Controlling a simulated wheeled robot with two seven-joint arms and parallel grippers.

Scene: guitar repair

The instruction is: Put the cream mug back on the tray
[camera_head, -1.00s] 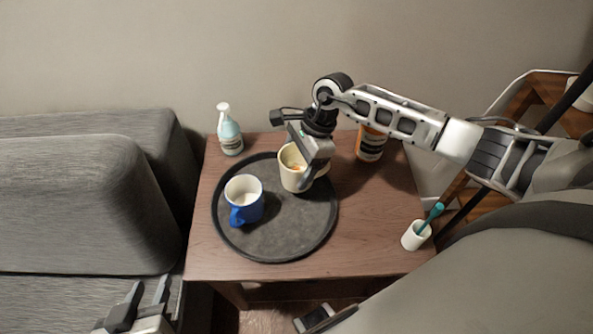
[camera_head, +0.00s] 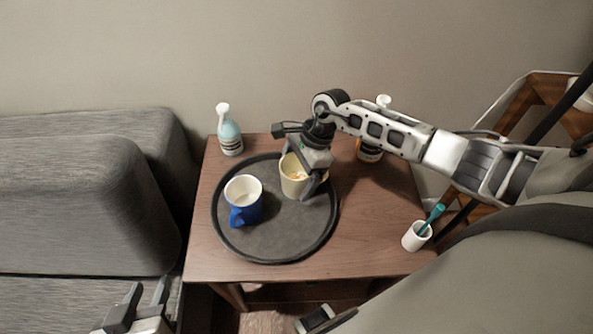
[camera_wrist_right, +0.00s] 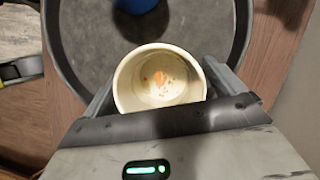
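The cream mug (camera_head: 291,183) is upright at the right part of the dark round tray (camera_head: 262,240). Orange bits show inside it in the right wrist view (camera_wrist_right: 160,80). My right gripper (camera_head: 308,180) comes from above and behind, with a finger on either side of the mug, shut on it. The mug's base looks to be at the tray surface, but I cannot tell if it bears fully on it. My left gripper (camera_head: 146,294) is open and empty at the bottom left, away from the table.
A blue mug (camera_head: 245,205) stands on the tray's left part. A spray bottle (camera_head: 229,132) is behind the tray. An orange bottle (camera_head: 369,152) is partly hidden by my right arm. A white cup with a toothbrush (camera_head: 416,236) stands at the table's right (camera_head: 370,220). A grey sofa (camera_head: 80,205) is left.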

